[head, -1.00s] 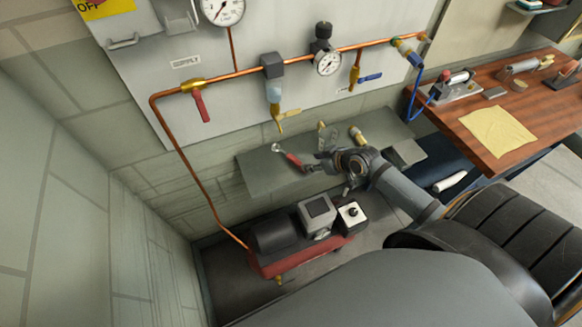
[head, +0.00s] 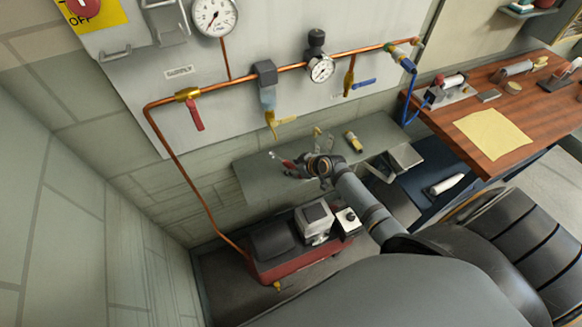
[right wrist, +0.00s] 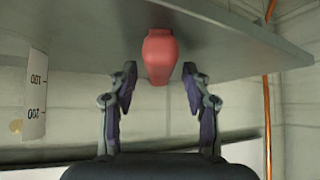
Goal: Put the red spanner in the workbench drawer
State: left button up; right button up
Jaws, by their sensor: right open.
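The red spanner (head: 287,163) lies on the grey wall shelf (head: 255,180), its metal head toward the left. In the right wrist view its red handle end (right wrist: 158,55) sticks out past the shelf edge, between my two fingertips. My right gripper (head: 299,168) is at the spanner's handle end in the head view, and its fingers (right wrist: 159,85) stand apart on either side of the handle with gaps showing. The workbench (head: 475,115) has a wooden top and dark blue parts below; I cannot tell for certain which part is the drawer. My left gripper is out of view.
A brass fitting (head: 353,142) lies on the shelf to the right of the gripper. A red compressor (head: 285,262) stands below. Copper pipe (head: 172,145) with valves and gauges runs along the wall above.

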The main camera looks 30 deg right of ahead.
aim_at(287, 162)
jog(key=shift+s+d, duration=0.1)
jog(key=shift+c, duration=1.7)
grip_shut()
jog(key=shift+r, duration=0.1)
notch_tip(287, 162, up, 3)
jog(key=s+r, duration=0.3)
jog(key=s, duration=0.4)
jog(key=s+r, duration=0.4)
jog(key=s, duration=0.3)
jog(key=shift+d+r+p, duration=0.3)
jog(key=shift+d+p, duration=0.05)
jog(key=shift+p, duration=0.05)
